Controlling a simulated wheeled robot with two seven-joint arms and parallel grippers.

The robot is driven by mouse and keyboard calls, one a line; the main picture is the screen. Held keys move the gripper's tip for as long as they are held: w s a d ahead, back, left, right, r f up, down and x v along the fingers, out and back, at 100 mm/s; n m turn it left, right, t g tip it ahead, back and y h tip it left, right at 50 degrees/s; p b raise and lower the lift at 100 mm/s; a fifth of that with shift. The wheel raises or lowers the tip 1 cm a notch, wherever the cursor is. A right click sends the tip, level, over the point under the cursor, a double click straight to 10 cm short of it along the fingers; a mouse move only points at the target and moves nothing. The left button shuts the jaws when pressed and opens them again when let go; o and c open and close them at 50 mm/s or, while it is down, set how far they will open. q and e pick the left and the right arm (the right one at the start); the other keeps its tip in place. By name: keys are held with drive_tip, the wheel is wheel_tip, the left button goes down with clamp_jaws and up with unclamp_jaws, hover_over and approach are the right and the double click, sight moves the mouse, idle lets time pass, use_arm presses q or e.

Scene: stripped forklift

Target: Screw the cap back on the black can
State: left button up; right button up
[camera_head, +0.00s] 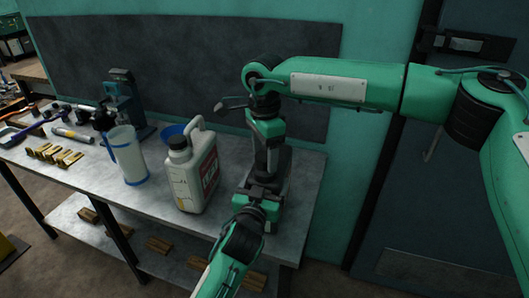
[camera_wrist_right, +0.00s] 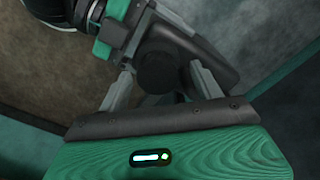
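The black can (camera_head: 282,166) stands at the right end of the workbench, largely hidden behind my arms; its dark body shows in the right wrist view (camera_wrist_right: 215,60). My right gripper (camera_head: 268,142) reaches down over the can from above. In the right wrist view its two fingers lie on either side of the round black cap (camera_wrist_right: 164,73), which appears held between them at the can's top. My left gripper (camera_head: 262,190) comes from the front and appears closed on the can's side; its green and grey parts show at upper left in the wrist view (camera_wrist_right: 115,32). The cap's threads are hidden.
A grey-white jug (camera_head: 196,178) with a black cap stands just left of the can. The bench's front middle is clear.

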drive_tip(key=shift+o, duration=0.2)
drive_tip(key=shift+s, duration=0.1)
wheel_tip(320, 180, up, 12)
idle(0.5)
use_arm(q)
drive_tip(key=o, duration=1.8)
drive_tip(key=shift+c, duration=0.2)
drive_tip(key=b+v, duration=0.1)
drive_tip(key=v, duration=1.2)
drive_tip(key=shift+s+b, duration=0.3)
drive_tip(key=shift+s, duration=0.05)
use_arm(e)
drive_tip(key=shift+f, duration=0.8)
use_arm(q)
drive_tip(key=shift+a+f, duration=0.1)
